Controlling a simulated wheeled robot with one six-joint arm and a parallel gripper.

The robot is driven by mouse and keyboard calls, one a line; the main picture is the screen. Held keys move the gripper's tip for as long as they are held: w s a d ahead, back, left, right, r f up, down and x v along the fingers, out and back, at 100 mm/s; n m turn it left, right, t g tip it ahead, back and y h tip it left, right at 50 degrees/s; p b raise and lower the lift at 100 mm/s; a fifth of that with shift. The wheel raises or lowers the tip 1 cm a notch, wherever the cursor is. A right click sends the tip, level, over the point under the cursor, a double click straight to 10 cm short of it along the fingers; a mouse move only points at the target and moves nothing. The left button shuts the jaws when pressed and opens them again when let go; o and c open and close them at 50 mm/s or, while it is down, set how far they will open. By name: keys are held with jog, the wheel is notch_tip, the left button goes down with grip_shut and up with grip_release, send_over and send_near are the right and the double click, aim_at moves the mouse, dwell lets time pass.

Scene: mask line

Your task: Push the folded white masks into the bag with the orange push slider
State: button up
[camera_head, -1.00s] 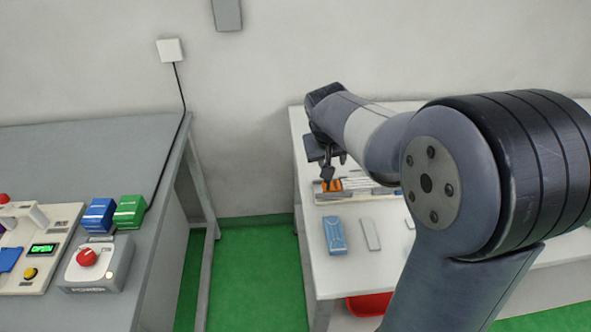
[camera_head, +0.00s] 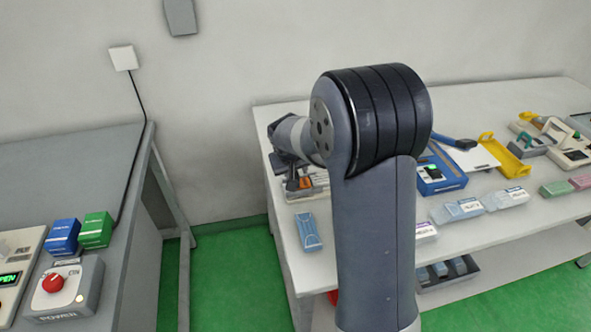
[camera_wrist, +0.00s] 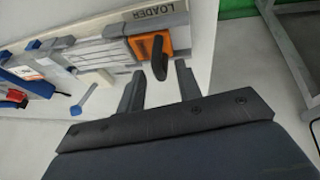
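The orange push slider (camera_wrist: 150,45) sits at the end of the loader track (camera_wrist: 163,17) in the wrist view, with a black upright handle (camera_wrist: 160,58). It also shows as a small orange patch in the head view (camera_head: 305,183). Folded white masks (camera_wrist: 102,52) lie flat in the track, left of the slider. My gripper (camera_wrist: 158,72) is open and empty, its two fingers on either side of the handle's line. Whether the handle stands between the fingers or just beyond them, I cannot tell. I cannot clearly make out the bag.
A blue knob (camera_wrist: 76,110) lies beside the track in the wrist view. A blue carton (camera_head: 308,231) lies on the white table, with several packs and a blue device (camera_head: 440,172) to the right. A grey table (camera_head: 75,165) stands left across a green-floored gap.

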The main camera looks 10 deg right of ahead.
jog(key=shift+c, duration=0.3)
grip_shut()
dwell(0.3)
